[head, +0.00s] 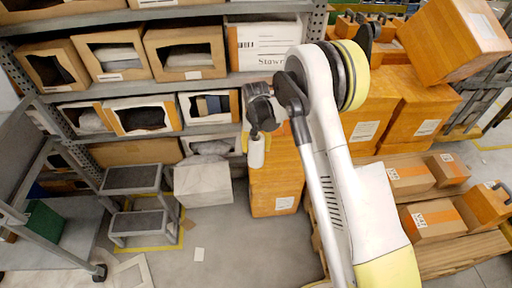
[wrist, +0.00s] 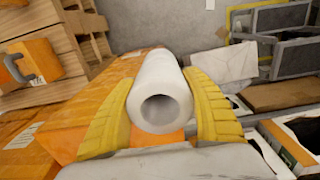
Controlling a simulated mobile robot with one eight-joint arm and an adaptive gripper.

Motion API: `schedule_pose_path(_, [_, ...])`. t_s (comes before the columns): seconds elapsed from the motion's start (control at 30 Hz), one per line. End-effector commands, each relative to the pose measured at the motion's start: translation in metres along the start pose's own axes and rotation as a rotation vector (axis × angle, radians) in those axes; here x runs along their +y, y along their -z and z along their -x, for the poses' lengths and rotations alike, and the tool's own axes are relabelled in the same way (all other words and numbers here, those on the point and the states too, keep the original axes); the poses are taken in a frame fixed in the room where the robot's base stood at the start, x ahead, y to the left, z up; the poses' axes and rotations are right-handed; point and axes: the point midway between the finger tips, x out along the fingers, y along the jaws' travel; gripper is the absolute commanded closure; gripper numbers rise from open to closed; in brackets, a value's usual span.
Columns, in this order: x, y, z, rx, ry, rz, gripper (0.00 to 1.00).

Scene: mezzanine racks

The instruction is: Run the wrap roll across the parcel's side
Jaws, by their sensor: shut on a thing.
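My gripper (head: 252,142) is shut on the white wrap roll (head: 257,153), a hollow cylinder. In the wrist view the roll (wrist: 160,85) sits between my two yellow fingers, its open end facing the camera. A tall orange-wrapped parcel (head: 277,182) with a white label stands on the floor just behind and right of the roll in the head view. In the wrist view an orange surface (wrist: 95,105) lies left of and under the roll. I cannot tell whether the roll touches it. My arm hides part of the parcel stack.
Shelves with open cartons (head: 185,52) stand behind. A grey step stool (head: 135,200) and a grey-white box (head: 203,182) are left of the parcel. More orange parcels (head: 415,105) and cartons on a pallet (head: 460,255) fill the right. Floor in front is mostly clear.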

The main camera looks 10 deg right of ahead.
Motion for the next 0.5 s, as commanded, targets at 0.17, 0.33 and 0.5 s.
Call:
schedule_pose_path(0.17, [0.0001, 0.0029, -0.0001, 0.0, 0.0, 0.0, 0.68])
schedule_pose_path(0.33, [0.0001, 0.0055, -0.0002, 0.0, 0.0, 0.0, 0.68])
schedule_pose_path(0.5, [0.0001, 0.0081, -0.0002, 0.0, 0.0, 0.0, 0.68])
